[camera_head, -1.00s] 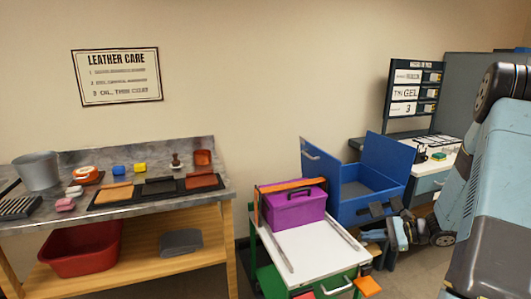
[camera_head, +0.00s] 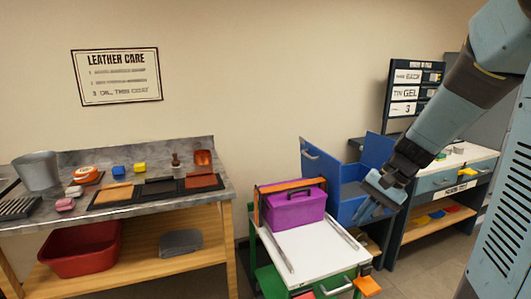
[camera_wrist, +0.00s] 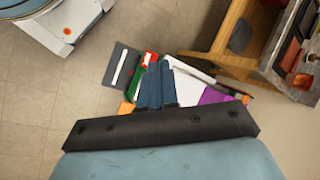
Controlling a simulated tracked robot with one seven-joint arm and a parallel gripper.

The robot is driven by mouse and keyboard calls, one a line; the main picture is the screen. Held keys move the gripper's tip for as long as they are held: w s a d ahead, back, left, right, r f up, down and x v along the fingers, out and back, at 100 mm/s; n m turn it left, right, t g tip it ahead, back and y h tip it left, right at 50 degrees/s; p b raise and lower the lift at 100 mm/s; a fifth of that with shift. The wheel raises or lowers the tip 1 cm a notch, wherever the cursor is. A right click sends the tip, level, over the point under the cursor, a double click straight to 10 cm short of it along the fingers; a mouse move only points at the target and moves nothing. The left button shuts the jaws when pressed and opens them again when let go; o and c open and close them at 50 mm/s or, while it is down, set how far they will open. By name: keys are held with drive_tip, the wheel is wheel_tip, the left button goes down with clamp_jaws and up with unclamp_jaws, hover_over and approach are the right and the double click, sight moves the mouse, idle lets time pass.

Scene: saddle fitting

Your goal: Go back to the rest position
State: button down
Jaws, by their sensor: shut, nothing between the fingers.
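My gripper (camera_head: 372,202) is in the right half of the head view, at the end of my light blue arm. It hangs pointing down and left in front of the open blue box (camera_head: 349,211), which it partly hides. Its fingers are together with nothing between them. In the wrist view the closed fingers (camera_wrist: 156,85) point up the picture, over the cart far below. The gripper appears to touch nothing.
A white-topped green cart (camera_head: 300,250) carries a purple case (camera_head: 293,211). A leather-care bench (camera_head: 120,210) with tools and a red tub (camera_head: 80,252) stands left. A shelved workbench (camera_head: 440,225) stands behind my arm. Floor shows between the benches.

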drive_tip(key=s+r+n+t+h, duration=0.5)
drive_tip(key=s+r+n+h, duration=0.1)
drive_tip(key=s+r, duration=0.5)
drive_tip(key=shift+s, duration=1.2)
